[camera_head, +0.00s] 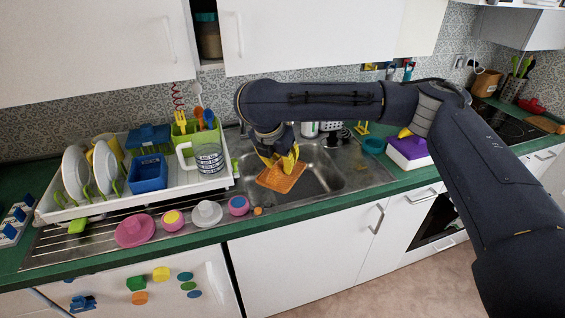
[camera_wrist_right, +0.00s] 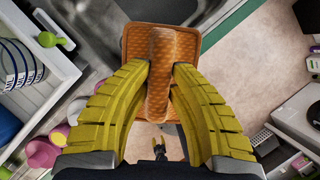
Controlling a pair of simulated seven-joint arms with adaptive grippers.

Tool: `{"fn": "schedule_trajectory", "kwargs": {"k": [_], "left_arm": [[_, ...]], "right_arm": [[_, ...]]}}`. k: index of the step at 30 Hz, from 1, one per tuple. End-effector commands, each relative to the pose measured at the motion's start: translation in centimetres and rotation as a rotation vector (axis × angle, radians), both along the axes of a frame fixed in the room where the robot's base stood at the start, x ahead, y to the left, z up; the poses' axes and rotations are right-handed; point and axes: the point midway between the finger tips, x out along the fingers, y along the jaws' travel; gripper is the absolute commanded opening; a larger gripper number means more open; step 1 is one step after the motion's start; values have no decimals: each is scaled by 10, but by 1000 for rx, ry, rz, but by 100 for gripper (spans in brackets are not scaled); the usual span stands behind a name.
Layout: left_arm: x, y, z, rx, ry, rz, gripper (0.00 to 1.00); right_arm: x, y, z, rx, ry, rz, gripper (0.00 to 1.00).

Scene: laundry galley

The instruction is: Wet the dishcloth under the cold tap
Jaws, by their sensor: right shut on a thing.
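The orange dishcloth (camera_head: 280,180) hangs over the left part of the steel sink basin (camera_head: 325,178). My right gripper (camera_head: 279,160), with yellow fingers, is shut on it from above. In the right wrist view the dishcloth (camera_wrist_right: 160,42) has a waffle texture and is pinched into a raised fold between the fingers of my right gripper (camera_wrist_right: 161,78). I cannot make out the tap in either view; my right arm covers the area behind the sink. No running water shows. My left gripper is not in view.
A white dish rack (camera_head: 130,205) with plates, blue tubs and a striped mug stands left of the sink. A pink plate (camera_head: 135,230) and several cups line the drainboard's front. A purple-and-white box (camera_head: 408,152) is right of the sink. Upper cupboards hang above.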

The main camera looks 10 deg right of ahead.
Motion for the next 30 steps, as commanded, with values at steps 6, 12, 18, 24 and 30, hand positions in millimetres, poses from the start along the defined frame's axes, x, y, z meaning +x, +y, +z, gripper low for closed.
{"fn": "schedule_trajectory", "kwargs": {"k": [6, 12, 18, 24, 30], "left_arm": [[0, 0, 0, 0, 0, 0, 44], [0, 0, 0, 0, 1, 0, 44], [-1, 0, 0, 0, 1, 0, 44], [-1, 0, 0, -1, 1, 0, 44], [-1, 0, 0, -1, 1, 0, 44]], "right_arm": [[7, -2, -1, 1, 1, 8, 0], [22, -7, -5, 1, 1, 5, 0], [39, -10, -8, 2, 0, 7, 0], [54, -15, -11, 1, -1, 6, 0], [70, -20, -15, 1, 1, 4, 0]]}}
